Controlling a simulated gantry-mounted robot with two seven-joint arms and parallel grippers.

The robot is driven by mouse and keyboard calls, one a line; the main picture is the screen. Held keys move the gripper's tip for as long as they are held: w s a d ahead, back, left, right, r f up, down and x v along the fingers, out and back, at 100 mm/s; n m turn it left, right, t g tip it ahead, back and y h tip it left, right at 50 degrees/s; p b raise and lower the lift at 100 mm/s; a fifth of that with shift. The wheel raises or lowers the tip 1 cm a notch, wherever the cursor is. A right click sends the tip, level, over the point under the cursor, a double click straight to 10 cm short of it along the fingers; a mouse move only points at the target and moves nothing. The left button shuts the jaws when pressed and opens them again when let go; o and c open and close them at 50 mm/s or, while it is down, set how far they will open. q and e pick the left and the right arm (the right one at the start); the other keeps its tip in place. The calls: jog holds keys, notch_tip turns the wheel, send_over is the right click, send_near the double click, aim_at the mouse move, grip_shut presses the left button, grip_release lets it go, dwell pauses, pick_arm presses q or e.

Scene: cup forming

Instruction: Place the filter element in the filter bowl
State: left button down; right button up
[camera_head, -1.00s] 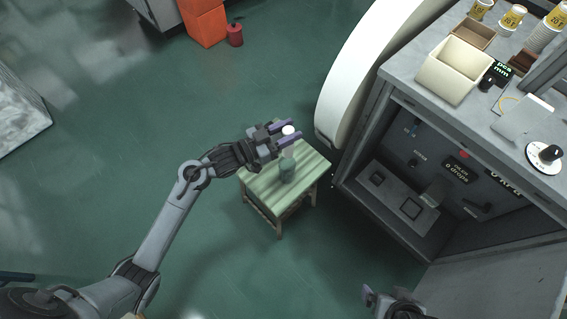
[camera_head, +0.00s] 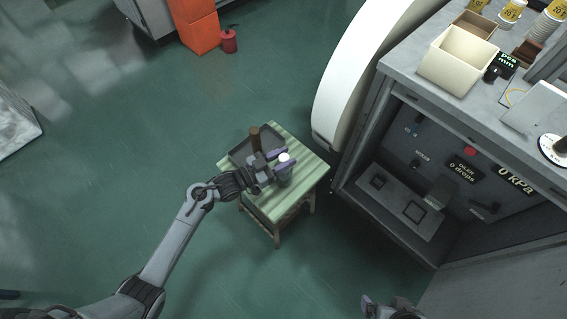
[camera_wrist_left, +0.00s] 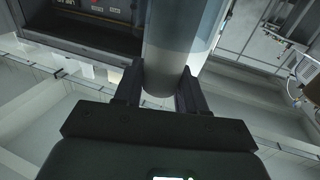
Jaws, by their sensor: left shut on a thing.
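The clear, bluish filter bowl (camera_head: 285,178) stands on the green-striped stool, directly below the element in the head view. The wrist view shows a translucent bluish wall (camera_wrist_left: 205,25) beyond the element. I cannot tell how deep the element sits in the bowl. My right gripper (camera_head: 369,305) is at the bottom edge, its jaws unclear.
The striped stool (camera_head: 309,172) also bears a dark tray (camera_head: 241,151) and a brown upright piece (camera_head: 254,139) behind my gripper. A grey bench (camera_head: 410,80) with a cream box (camera_head: 455,68) stands right. Open green floor (camera_head: 120,170) lies left.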

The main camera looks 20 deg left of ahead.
pick_arm(q)
jog(key=shift+f+b, duration=0.45)
jog(key=shift+f, duration=1.1)
jog(key=c, duration=0.6)
grip_release()
jog(key=shift+c, duration=0.2)
